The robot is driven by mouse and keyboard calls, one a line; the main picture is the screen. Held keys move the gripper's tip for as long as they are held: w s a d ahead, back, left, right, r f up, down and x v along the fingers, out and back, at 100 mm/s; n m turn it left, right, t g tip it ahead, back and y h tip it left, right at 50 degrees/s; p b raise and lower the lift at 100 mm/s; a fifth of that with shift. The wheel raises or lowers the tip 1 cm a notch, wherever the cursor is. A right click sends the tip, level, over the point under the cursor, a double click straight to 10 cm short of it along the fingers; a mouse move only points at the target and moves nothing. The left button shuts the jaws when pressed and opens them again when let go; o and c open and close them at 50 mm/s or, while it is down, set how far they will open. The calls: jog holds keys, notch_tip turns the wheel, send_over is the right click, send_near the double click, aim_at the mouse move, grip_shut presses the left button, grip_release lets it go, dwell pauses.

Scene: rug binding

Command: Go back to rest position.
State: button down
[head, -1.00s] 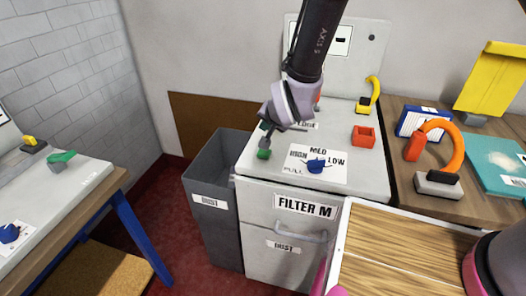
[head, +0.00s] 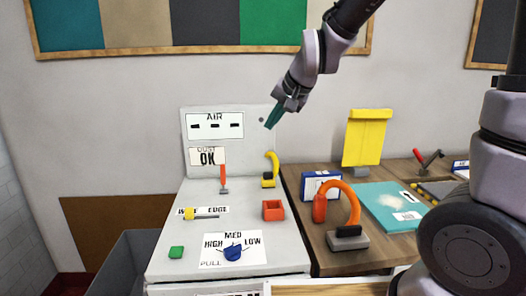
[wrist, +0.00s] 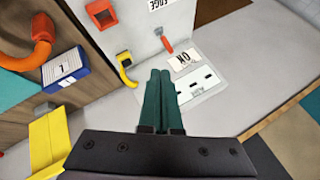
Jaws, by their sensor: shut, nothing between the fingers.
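My gripper (head: 271,117) is raised in front of the wall, at the right edge of the white machine's upright panel (head: 259,147). Its green fingers are together and empty. In the wrist view the shut fingers (wrist: 160,98) point toward the panel with the AIR label. My arm reaches in from the upper right of the head view, and my gripper is apart from everything on the machine and bench.
The machine top holds a green button (head: 176,252), a blue knob (head: 233,253), a red box (head: 273,210), a red lever (head: 223,178) and a yellow hook (head: 271,170). An orange hooked tool (head: 345,203), a blue-white box (head: 321,186) and a yellow stand (head: 366,138) are on the wooden bench.

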jog(key=s+d+r+h, duration=0.1)
jog(key=s+d+r, duration=0.2)
jog(key=s+d, duration=0.2)
jog(key=s+d+r+m+h, duration=0.1)
jog(key=s+d+r, duration=0.2)
jog(key=d, duration=0.7)
jog(key=s+d+r+h, duration=0.1)
jog(key=s+d+r, duration=0.1)
jog(key=s+d, duration=0.5)
jog(key=shift+s+d+r+t, duration=0.2)
jog(key=shift+d+r+t, duration=0.05)
jog(key=shift+r+t, duration=0.15)
